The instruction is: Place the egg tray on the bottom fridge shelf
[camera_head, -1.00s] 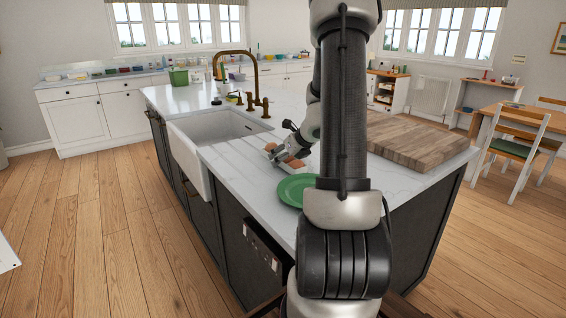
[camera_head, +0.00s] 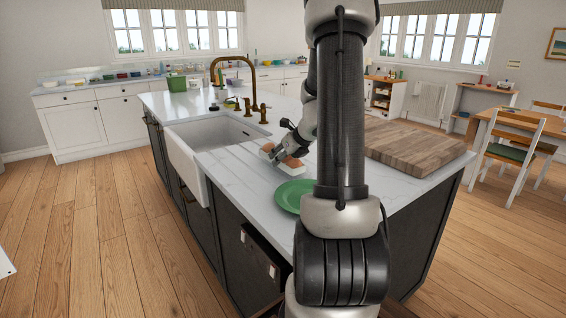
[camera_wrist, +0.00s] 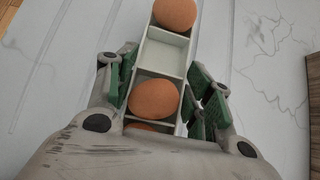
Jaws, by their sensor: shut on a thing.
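The egg tray (camera_wrist: 166,51) is a narrow white tray with square compartments. In the wrist view it holds brown eggs, one (camera_wrist: 155,98) between my fingers and another (camera_wrist: 175,12) at the far end, with an empty compartment between them. Part of a further egg shows under my palm. My gripper (camera_wrist: 165,88) is shut on the tray, with green-padded fingers on both sides. In the head view my gripper (camera_head: 277,156) and the tray (camera_head: 293,164) are over the white island counter beside the sink. I cannot tell whether the tray touches the counter. No fridge is in view.
A green plate (camera_head: 290,196) lies on the counter (camera_head: 235,165) near its front edge. A wooden board (camera_head: 415,148) is at the right. The sink (camera_head: 205,138) and brass tap (camera_head: 240,68) are at the left. The wooden floor (camera_head: 85,230) left of the island is clear.

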